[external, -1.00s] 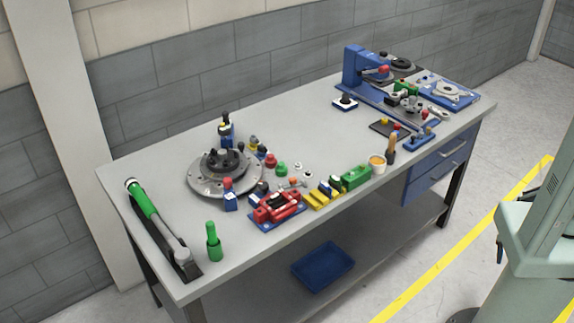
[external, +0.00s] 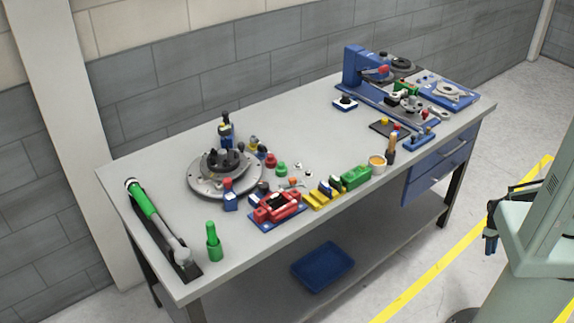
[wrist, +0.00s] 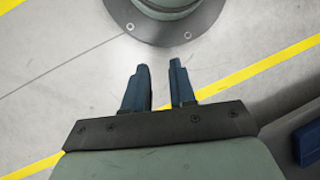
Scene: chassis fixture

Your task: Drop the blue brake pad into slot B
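A red caliper-like fixture (external: 264,214) on a blue base stands near the front edge of the bench, with dark openings in its middle. Small blue pieces (external: 326,188) stand by a yellow stepped block (external: 316,203) to its right. I cannot tell for sure which piece is the blue brake pad, and no slot lettering is readable. My gripper (external: 490,236) is at the right, off the bench and far from these parts. In the wrist view my gripper (wrist: 160,70) has its two dark blue fingers apart, with only floor between them.
The grey bench (external: 300,120) carries a round disc and hub (external: 197,176), a green-handled tool (external: 150,208), a green bottle-like part (external: 213,243), a green block (external: 356,177), a cup (external: 377,164) and a blue press (external: 358,68). A blue tray (external: 323,267) lies on the lower shelf.

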